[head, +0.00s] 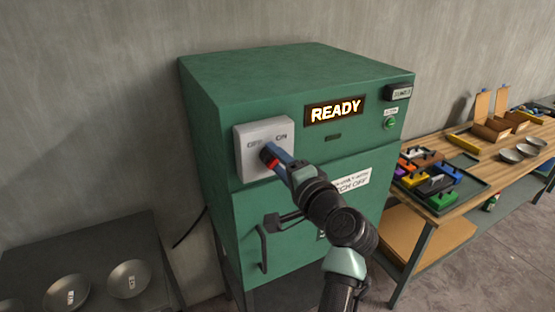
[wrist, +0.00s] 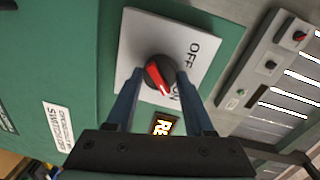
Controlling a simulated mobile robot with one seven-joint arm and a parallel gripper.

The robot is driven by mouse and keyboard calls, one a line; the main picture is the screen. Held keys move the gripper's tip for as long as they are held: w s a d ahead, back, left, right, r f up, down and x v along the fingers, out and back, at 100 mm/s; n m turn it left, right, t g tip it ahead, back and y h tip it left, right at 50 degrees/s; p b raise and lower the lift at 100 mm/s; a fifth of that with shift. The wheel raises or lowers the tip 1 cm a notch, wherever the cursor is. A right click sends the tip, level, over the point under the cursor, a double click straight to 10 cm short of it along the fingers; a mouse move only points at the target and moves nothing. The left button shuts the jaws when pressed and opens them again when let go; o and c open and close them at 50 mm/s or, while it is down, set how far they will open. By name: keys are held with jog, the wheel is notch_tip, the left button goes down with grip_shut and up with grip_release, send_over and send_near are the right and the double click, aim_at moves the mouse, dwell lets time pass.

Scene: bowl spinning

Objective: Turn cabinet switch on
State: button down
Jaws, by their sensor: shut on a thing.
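The green cabinet (head: 285,105) stands in the middle of the head view. Its switch panel (head: 247,165) is a light grey plate marked OFF and ON on the front, upper left. The red and black switch knob (wrist: 158,72) sits on this plate in the wrist view. Its white mark points down in that picture, toward the ON side. My gripper (head: 270,156) is at the knob, with blue fingers (wrist: 160,78) on either side of it, shut on it. The gripper partly hides the knob in the head view. A lit READY sign (head: 335,110) is right of the panel.
The cabinet door has a dark handle (head: 263,248) below the switch. A dark table with bowls (head: 66,291) is at lower left. A wooden workbench (head: 470,170) with trays, coloured blocks and bowls stands at right. A grey wall is behind.

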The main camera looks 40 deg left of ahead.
jog(key=shift+c, duration=1.4)
grip_release()
jog(key=f+b+v, duration=0.1)
jog(key=b+v, duration=0.3)
jog(key=v, duration=0.9)
jog(key=shift+r+b, duration=0.4)
jog(key=shift+r, duration=0.1)
